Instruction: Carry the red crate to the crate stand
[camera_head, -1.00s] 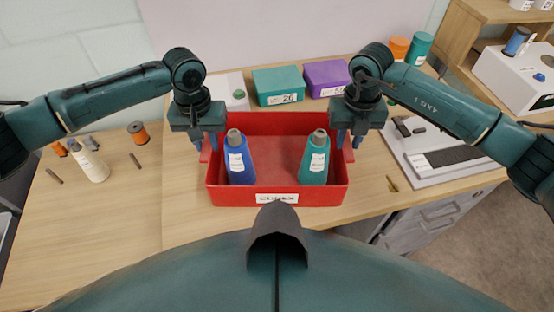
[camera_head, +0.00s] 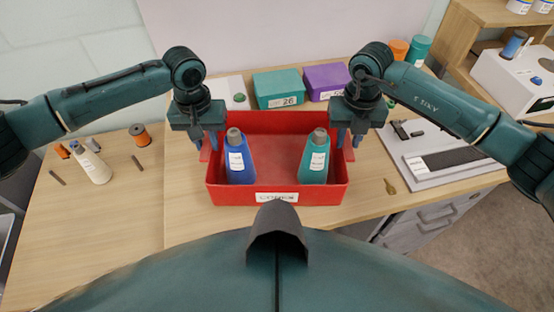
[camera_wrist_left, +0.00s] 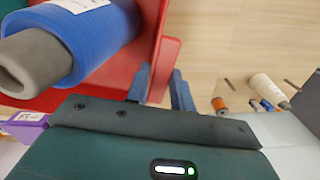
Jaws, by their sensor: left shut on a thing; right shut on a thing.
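The red crate (camera_head: 230,197) is upright in front of me near the table's front edge. It holds a blue cone of thread (camera_head: 240,163) and a teal cone of thread (camera_head: 313,163). My left gripper (camera_head: 207,140) is shut on the crate's left side and my right gripper (camera_head: 350,138) on its right side. The left wrist view shows the left fingers (camera_wrist_left: 160,88) at the red crate wall (camera_wrist_left: 148,45), with the blue cone (camera_wrist_left: 95,40) inside. I cannot tell whether the crate touches the table. I cannot make out a crate stand.
A teal box (camera_head: 279,88) and a purple box (camera_head: 326,80) stand behind the crate. A cream cone (camera_head: 92,165) and small spools are at the left. A grey tray (camera_head: 440,160) and a brass tool (camera_head: 390,187) lie at the right. The left tabletop is mostly clear.

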